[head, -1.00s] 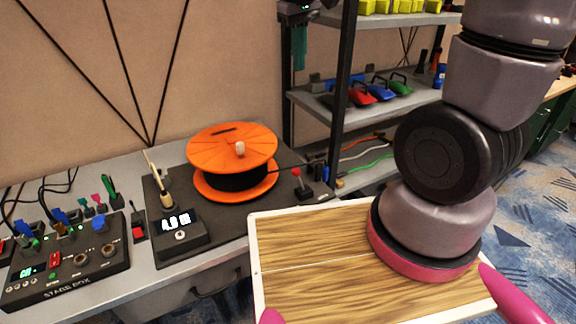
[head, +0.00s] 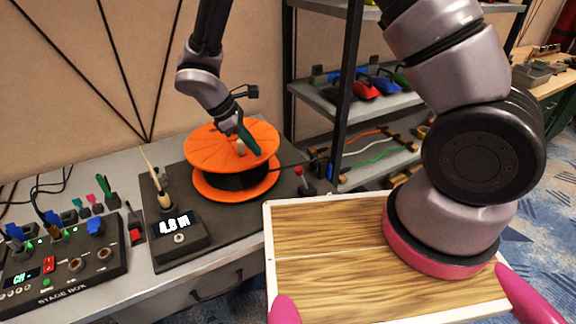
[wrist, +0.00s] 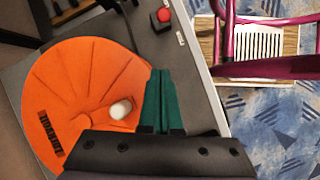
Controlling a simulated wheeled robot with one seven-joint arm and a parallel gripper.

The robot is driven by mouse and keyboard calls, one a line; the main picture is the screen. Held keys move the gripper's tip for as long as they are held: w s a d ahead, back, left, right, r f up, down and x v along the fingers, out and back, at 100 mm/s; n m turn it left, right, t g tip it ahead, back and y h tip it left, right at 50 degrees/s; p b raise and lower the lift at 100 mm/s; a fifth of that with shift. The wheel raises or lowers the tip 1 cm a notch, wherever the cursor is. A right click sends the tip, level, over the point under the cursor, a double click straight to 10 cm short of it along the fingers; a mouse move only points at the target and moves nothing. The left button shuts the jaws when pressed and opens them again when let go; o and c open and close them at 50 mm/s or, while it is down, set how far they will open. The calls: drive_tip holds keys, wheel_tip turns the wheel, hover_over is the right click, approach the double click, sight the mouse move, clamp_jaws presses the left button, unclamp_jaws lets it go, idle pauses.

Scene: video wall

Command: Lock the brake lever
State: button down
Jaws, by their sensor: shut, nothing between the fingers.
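The brake lever appears to be the small red-knobbed lever (head: 299,171) on a black base, at the right of the orange cable reel (head: 265,138). Its knob stands upright in the head view. The red knob also shows at the top of the wrist view (wrist: 164,14). My gripper (head: 255,152) has green fingers, shut and empty, above the reel's top disc beside its pale crank knob (head: 240,148). In the wrist view the fingertips (wrist: 160,72) lie over the disc's right edge, apart from the red knob. Whether they touch the disc cannot be told.
A display box (head: 178,232) with a tan-handled lever (head: 163,195) stands left of the reel on the dark mat. A stage box (head: 62,268) with plugs is further left. A shelf rack (head: 352,100) stands close behind on the right. The mat's front strip is clear.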

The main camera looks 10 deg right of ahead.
drive_tip(key=shift+f, duration=0.1)
approach(303, 180)
drive_tip(key=shift+w+a+f, duration=0.15)
drive_tip(key=shift+f, duration=0.7)
drive_tip(key=shift+w+a+f, duration=0.15)
drive_tip(key=shift+w+f, duration=0.05)
drive_tip(key=shift+f, duration=0.65)
drive_tip(key=shift+d, duration=0.1)
drive_tip(key=shift+w+d+r+y, duration=0.15)
drive_tip(key=shift+d+r+y, duration=0.05)
drive_tip(key=shift+y, duration=0.1)
